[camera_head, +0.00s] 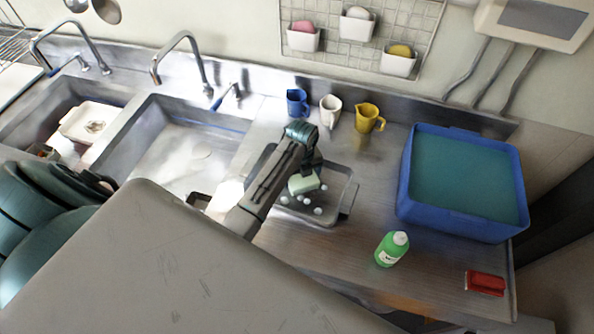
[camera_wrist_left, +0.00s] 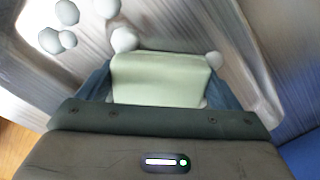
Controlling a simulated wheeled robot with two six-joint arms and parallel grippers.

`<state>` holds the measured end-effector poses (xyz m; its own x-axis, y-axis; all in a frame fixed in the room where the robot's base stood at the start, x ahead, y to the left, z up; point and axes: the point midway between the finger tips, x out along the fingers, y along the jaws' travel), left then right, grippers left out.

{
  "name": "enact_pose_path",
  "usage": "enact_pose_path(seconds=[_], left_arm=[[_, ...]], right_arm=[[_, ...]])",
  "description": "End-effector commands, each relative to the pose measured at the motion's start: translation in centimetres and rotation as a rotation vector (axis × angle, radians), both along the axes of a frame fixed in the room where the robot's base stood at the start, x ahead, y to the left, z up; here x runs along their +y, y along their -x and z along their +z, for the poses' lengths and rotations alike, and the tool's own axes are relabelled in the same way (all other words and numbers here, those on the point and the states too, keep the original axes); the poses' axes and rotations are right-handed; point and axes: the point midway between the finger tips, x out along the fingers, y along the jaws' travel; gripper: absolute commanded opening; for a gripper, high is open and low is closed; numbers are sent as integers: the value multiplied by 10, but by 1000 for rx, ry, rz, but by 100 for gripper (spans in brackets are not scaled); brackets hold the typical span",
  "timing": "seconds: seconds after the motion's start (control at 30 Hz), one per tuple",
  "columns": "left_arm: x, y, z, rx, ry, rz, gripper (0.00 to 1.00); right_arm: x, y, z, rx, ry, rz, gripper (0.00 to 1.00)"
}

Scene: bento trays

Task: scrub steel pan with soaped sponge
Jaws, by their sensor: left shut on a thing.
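The steel pan (camera_head: 335,213) sits on the steel counter to the right of the sinks, with several white foam blobs in it. My left gripper (camera_head: 307,178) is over the pan and is shut on a pale green sponge (camera_head: 304,184). In the left wrist view the sponge (camera_wrist_left: 160,80) lies between the two fingers, with white foam blobs around its edges. The steel pan surface (camera_wrist_left: 85,75) shows beneath it; I cannot tell whether the sponge touches the pan. My right gripper is not in view.
A blue tub (camera_head: 410,208) of teal water stands at the right. Blue (camera_head: 297,101), white (camera_head: 330,110) and yellow (camera_head: 368,118) jugs stand behind the pan. A red block (camera_head: 485,283) lies at the front right. Two sinks (camera_head: 165,150) with taps are at the left.

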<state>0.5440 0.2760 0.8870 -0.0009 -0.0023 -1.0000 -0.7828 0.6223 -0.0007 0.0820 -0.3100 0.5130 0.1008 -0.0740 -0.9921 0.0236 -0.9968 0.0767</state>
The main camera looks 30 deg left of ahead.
Motion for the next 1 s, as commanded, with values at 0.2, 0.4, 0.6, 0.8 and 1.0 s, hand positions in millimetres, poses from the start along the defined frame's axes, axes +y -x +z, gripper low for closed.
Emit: enact_pose_path(seconds=[0.2, 0.4, 0.6, 0.8, 1.0], left_arm=[[-20, -3, -1, 0, 1, -1, 67], [-27, -4, 0, -1, 1, 0, 67], [-20, -3, -1, 0, -3, 1, 67], [-2, 0, -2, 0, -4, 1, 67], [11, 2, -4, 0, -3, 1, 67]], right_arm=[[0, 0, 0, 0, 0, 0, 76], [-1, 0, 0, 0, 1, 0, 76], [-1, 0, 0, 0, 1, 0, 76], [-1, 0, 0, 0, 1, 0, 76], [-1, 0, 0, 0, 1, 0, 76]])
